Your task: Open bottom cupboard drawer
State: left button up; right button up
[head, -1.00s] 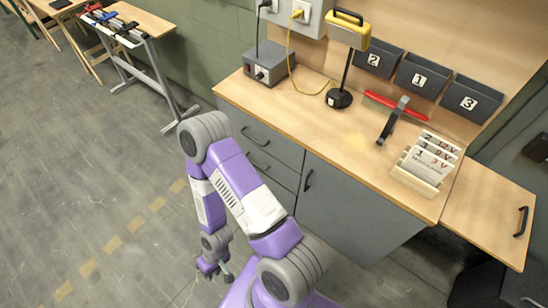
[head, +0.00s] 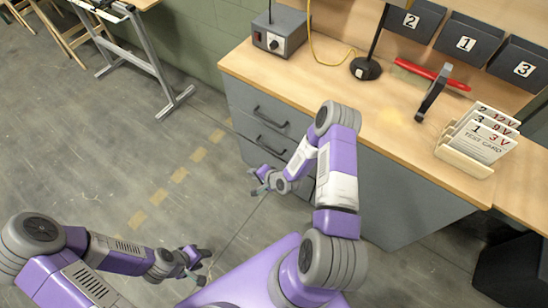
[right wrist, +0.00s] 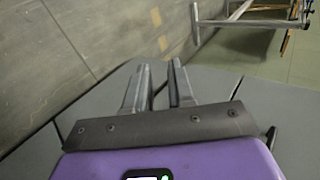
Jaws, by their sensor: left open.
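The grey cupboard (head: 400,195) stands under the wooden worktop, with drawers at its left. The upper drawer handle (head: 270,116) and a lower drawer handle (head: 271,146) are dark bars. The lowest part of the drawer front is partly hidden by my right arm. The drawers look shut. My right gripper (head: 256,181) is open and empty, in front of and below the lower handle. Its fingers (right wrist: 160,85) show apart in the right wrist view, with grey panels around them. My left gripper (head: 203,265) is open and empty, low over the floor.
A trestle bench (head: 135,45) stands at the back left. The floor left of the cupboard is clear.

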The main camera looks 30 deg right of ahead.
jog(key=w+d+f+m+t+h+b, duration=0.2)
jog(key=w+d+f+m+t+b, duration=0.25)
jog(key=d, duration=0.45)
jog(key=m+t+b, duration=0.2)
jog(key=m, duration=0.3)
send_near(272, 150)
jog(key=f+x, duration=0.1)
jog(key=x, duration=0.2)
jog(key=shift+h, duration=0.3)
jog(key=b+x, duration=0.1)
jog(key=x, duration=0.2)
jog(key=b+x, duration=0.1)
jog(key=x, duration=0.3)
jog(key=shift+w+r, duration=0.1)
jog(key=shift+r, duration=0.1)
pick_arm(q)
notch_tip(272, 150, down, 11)
jog(key=shift+r, duration=0.15)
jog(key=shift+w, duration=0.1)
pick_arm(e)
grip_shut()
